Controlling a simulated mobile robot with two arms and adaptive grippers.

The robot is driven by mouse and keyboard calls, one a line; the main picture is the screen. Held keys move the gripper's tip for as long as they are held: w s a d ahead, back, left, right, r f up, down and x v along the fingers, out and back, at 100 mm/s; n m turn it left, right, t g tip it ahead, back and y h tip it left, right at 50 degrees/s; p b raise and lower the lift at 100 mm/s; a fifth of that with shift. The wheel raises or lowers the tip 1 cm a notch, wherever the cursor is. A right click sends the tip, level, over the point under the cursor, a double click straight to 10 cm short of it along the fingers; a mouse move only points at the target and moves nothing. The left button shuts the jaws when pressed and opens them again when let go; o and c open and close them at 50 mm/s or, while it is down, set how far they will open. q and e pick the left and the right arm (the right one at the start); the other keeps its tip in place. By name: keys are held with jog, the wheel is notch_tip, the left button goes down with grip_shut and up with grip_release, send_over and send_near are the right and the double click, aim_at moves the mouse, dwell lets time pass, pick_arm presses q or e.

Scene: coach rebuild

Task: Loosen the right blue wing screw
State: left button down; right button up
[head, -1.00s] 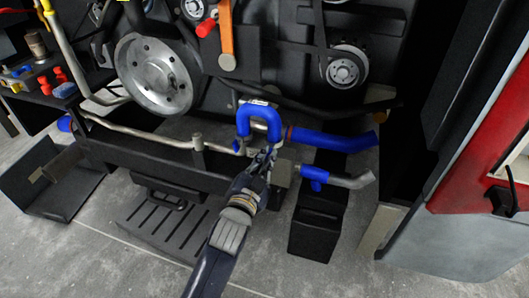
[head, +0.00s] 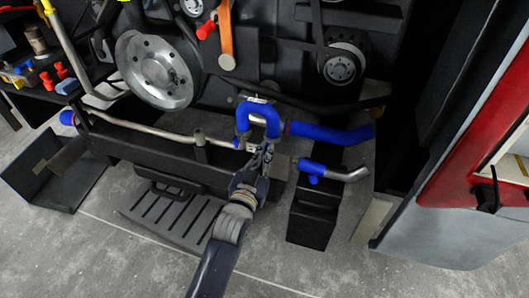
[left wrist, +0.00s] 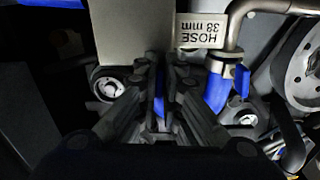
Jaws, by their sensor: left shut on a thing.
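A blue U-shaped hose (head: 258,107) stands at the front of the engine in the head view. My left gripper (head: 265,153) reaches up from below to its right lower end. In the left wrist view, my left gripper (left wrist: 160,108) is shut on a thin blue wing (left wrist: 160,88), which appears to be the right blue wing screw. The fingers hide most of it. Another blue wing screw (left wrist: 243,80) shows to the right, on a clamp where a blue hose (left wrist: 217,92) meets a metal pipe. My right gripper is not in view.
A pale tag reading "HOSE 38 mm" (left wrist: 202,31) is close beside the fingers. A blue hose (head: 328,133) and a blue-ended pipe (head: 335,170) lie to the right. A black box (head: 314,218) stands below them. The grey floor in front is mostly clear.

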pick_arm(q)
jog(key=shift+f, duration=0.2)
jog(key=c, duration=1.8)
grip_release()
jog(key=shift+o, duration=0.2)
jog(key=shift+r, duration=0.1)
jog(key=v, duration=1.2)
